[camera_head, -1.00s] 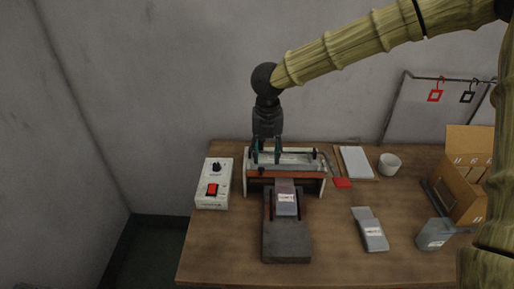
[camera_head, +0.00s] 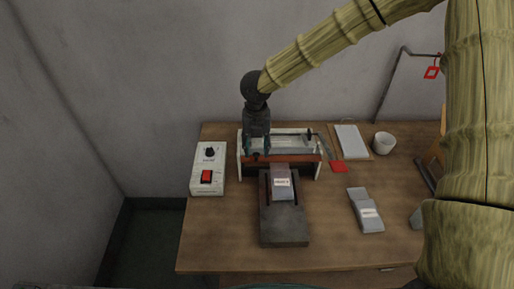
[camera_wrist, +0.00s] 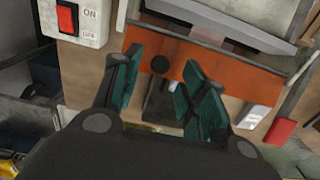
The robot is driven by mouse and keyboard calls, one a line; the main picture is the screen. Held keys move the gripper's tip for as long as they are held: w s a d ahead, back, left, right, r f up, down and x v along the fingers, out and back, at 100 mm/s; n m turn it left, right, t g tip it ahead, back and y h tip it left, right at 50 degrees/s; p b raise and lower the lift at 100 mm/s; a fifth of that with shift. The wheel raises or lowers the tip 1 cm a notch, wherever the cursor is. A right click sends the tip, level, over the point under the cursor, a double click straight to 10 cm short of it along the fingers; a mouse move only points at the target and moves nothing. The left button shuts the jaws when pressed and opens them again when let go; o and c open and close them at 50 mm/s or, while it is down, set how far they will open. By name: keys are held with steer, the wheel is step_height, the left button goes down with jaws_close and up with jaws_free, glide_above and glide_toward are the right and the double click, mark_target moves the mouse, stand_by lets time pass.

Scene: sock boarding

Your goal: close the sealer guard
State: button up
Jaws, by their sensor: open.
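The sealer (camera_head: 240,170) stands at the back left of the table, with pale end plates and an orange-red front bar (camera_head: 301,158). A grey, partly see-through panel (camera_head: 293,144), apparently the guard, lies behind the bar; its exact tilt is unclear. My gripper (camera_head: 257,154) is at the left part of the sealer's front. I see no clear contact with the knob.
A control box with a red switch (camera_head: 206,176) is left of the sealer. A dark stand (camera_head: 284,228) bearing a labelled packet (camera_head: 282,183) is in front. My arm hides the far right.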

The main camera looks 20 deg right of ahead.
steer(key=shift+w+f, duration=0.85)
steer(key=shift+f, duration=0.3)
steer(key=shift+s+d, duration=0.1)
steer(key=shift+s, duration=0.3)
steer(key=shift+s+r, duration=0.4)
steer(key=shift+s, duration=0.35)
steer(key=shift+w+f, duration=0.55)
steer(key=shift+w, duration=0.2)
steer(key=c, duration=0.8)
steer(key=shift+r, duration=0.1)
jaws_close()
steer(key=shift+s+r, duration=0.15)
steer(key=shift+s, duration=0.1)
